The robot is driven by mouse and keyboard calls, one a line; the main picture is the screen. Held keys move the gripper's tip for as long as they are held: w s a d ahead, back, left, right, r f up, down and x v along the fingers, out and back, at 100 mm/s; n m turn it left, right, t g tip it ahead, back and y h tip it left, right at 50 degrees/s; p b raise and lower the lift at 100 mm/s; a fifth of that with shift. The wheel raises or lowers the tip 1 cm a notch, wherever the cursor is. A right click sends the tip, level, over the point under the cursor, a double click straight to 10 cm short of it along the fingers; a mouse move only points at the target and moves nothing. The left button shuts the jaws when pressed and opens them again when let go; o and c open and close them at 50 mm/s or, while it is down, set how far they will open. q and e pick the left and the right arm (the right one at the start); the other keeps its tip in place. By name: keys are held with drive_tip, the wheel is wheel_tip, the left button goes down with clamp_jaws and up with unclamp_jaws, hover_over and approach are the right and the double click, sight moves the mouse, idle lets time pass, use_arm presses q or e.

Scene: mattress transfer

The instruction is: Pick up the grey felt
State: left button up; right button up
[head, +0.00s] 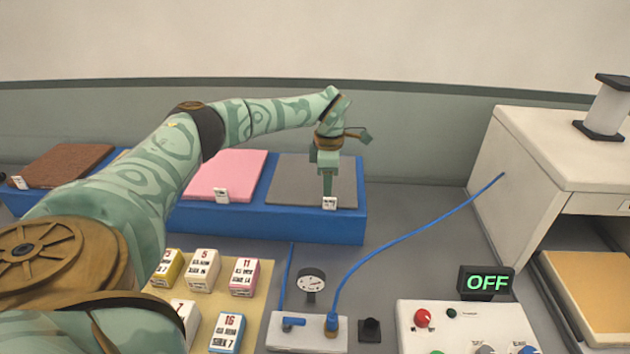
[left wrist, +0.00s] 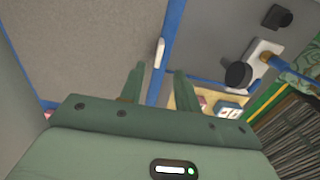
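The grey felt (head: 290,178) is a flat grey sheet on the right end of a long blue stand (head: 300,227), with a small white tag (head: 330,203) at its front edge. In the left wrist view the felt (left wrist: 85,45) fills much of the left side. My left gripper (head: 327,193) points down at the felt's front right part, by the tag, and hides a strip of it. Whether the fingertips touch the felt I cannot tell. My right gripper is not in view.
A pink sheet (head: 230,173) and a brown sheet (head: 65,164) lie further left on the stand. Labelled blocks (head: 203,270), a gauge (head: 311,281), a blue hose (head: 400,240) and a control box reading OFF (head: 455,330) stand in front. A cream cabinet (head: 540,180) stands right.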

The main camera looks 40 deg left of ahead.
use_arm(q)
drive_tip(key=f, duration=0.2)
drive_tip(key=f+b, duration=0.1)
drive_tip(key=f, duration=0.1)
drive_tip(key=shift+w+a+f, duration=0.1)
drive_tip(key=shift+w+f, duration=0.1)
drive_tip(key=shift+f, duration=0.2)
drive_tip(key=shift+r, duration=0.15)
drive_tip(key=shift+c, duration=0.6)
clamp_jaws()
drive_tip(key=shift+r, duration=0.1)
